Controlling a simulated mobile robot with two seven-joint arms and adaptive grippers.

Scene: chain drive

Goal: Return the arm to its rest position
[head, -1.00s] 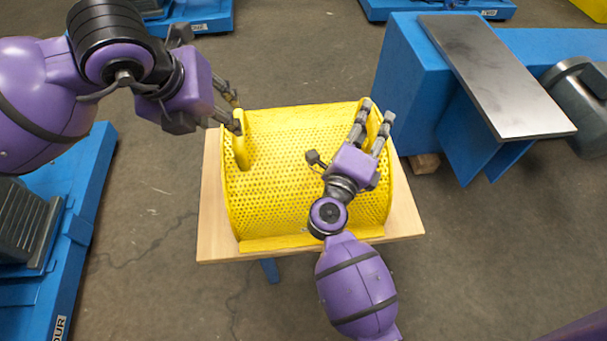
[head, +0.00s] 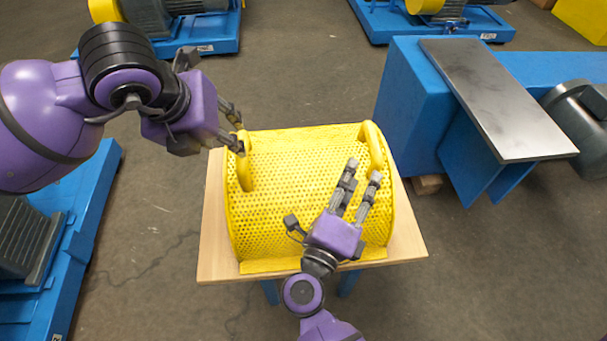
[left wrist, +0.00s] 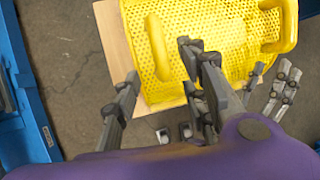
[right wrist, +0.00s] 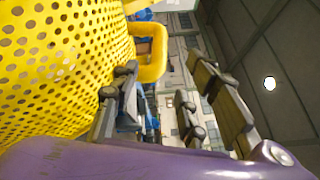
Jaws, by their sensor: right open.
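The yellow perforated guard (head: 285,195) stands on a small wooden-topped table (head: 212,225), with a left handle (head: 244,172) and a right handle (head: 374,145). My right gripper (head: 364,172) is open and empty, over the near right part of the guard, its fingers pointing toward the right handle but apart from it. In the right wrist view, the handle (right wrist: 151,55) lies beyond the spread fingers. My left gripper (head: 238,129) is at the left handle's upper end, its fingers apart; I cannot tell whether they touch it. The left wrist view also shows that handle (left wrist: 157,47).
A blue machine frame with a grey metal plate (head: 495,95) and a motor (head: 580,110) stands to the right. Blue machine bases stand at left (head: 85,245) and at the back. The concrete floor around the table is mostly clear.

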